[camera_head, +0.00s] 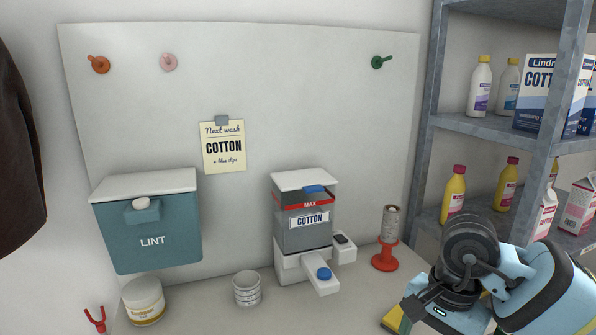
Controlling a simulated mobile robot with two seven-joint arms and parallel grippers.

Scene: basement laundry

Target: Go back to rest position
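My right arm comes in at the bottom right, light blue and black, in front of the lower shelf. Its dark end part, which looks like my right gripper (425,302), is low near the counter's right side. The fingertips are not clear, so I cannot tell whether it is open or shut or holds anything. A yellow and green thing (392,320) shows partly beside it, mostly hidden. My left arm and gripper are not in view.
A cotton dispenser (307,238), a grey measuring cup (247,290), a white tub (144,303) and a red stand with a roll (385,255) are on the counter. A teal lint bin (150,235) hangs on the wall panel. A metal shelf (480,130) with bottles and boxes stands right.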

